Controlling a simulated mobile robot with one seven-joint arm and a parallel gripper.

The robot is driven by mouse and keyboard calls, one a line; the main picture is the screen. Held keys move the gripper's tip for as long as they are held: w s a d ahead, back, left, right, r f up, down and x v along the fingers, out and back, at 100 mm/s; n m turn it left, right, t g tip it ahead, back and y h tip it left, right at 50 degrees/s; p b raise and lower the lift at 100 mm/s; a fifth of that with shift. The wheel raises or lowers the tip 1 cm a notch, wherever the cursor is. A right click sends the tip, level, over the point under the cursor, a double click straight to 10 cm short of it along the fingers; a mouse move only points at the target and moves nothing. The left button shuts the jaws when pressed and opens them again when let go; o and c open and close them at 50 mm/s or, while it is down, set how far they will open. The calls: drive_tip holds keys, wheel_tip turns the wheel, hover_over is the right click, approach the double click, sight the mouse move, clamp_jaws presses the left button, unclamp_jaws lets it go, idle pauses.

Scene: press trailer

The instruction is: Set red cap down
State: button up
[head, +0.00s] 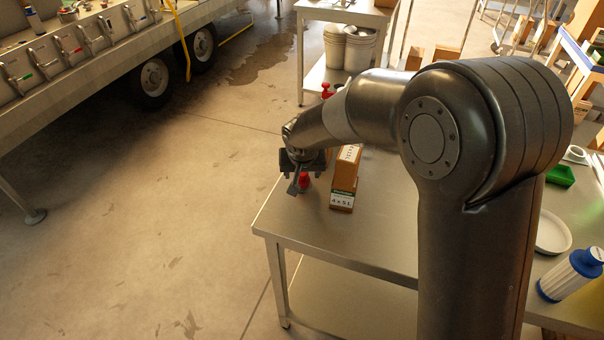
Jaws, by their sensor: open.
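A small red cap (305,180) shows just below my gripper (299,184), near the left edge of the steel table (368,240). It appears to be on the tabletop, but my gripper partly covers it and I cannot see its base clearly. My gripper points down and is open, its fingers right at the cap. I cannot tell whether a finger touches it.
A brown carton (342,200) stands just right of the cap. A white plate (552,233), a blue-capped bottle (570,275) and a green tray (559,175) are at the right. The front tabletop is clear.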

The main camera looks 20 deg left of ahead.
drive_tip(key=v, duration=1.1)
drive_tip(key=s+d+r+m+t, duration=0.1)
drive_tip(key=d+r+m, duration=0.1)
drive_tip(key=d+r, duration=0.45)
drive_tip(key=s+d+r+m+t, duration=0.1)
drive_tip(key=d+r, duration=0.3)
drive_tip(key=d, duration=0.6)
drive_tip(key=s+d+f+m+h, duration=0.1)
drive_tip(key=s+d+f, duration=0.1)
drive_tip(key=s+d, duration=1.4)
drive_tip(key=d, duration=0.3)
drive_tip(key=shift+s+f+g+h, duration=0.3)
drive_tip(key=shift+s+f+h, duration=0.05)
drive_tip(key=shift+h, duration=0.05)
drive_tip(key=shift+d, duration=0.1)
